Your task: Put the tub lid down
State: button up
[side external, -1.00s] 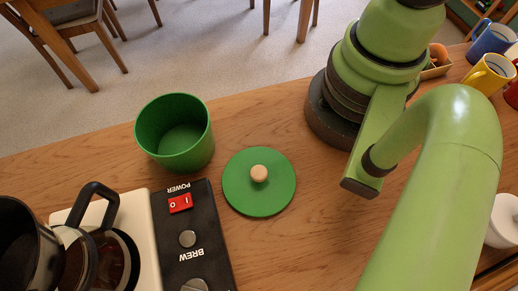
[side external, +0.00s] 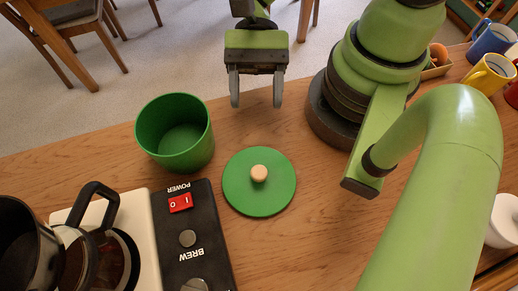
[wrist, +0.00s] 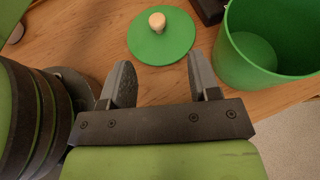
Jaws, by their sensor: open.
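The green tub lid (side external: 240,195), a flat disc with a pale wooden knob (side external: 259,173), lies knob up on the wooden surface. The green tub (side external: 177,158) stands open and upright to its upper left, apart from it. My gripper (side external: 256,104) is open and empty, above the surface's far edge, beyond the lid. In the wrist view my gripper (wrist: 162,82) shows its two fingers apart with nothing between them. The lid (wrist: 150,48) lies ahead of the fingertips there, and the tub (wrist: 236,60) stands at the right.
A coffee maker (side external: 150,244) with a black-handled pot (side external: 28,247) stands at the lower left, close to the lid. Blue (side external: 488,42) and yellow (side external: 487,76) mugs stand at the upper right. Bare wood (side external: 310,235) lies right of the lid.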

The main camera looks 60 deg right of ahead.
aim_at(259, 165)
jog(key=shift+s+a+f, duration=0.15)
jog(key=shift+s+f, duration=0.05)
jog(key=shift+f, duration=0.1)
jog(key=x, duration=1)
jog(key=shift+s+r, duration=0.1)
jog(key=shift+s, duration=0.05)
jog(key=shift+c, duration=0.2)
grip_shut()
jog(key=shift+r, duration=0.15)
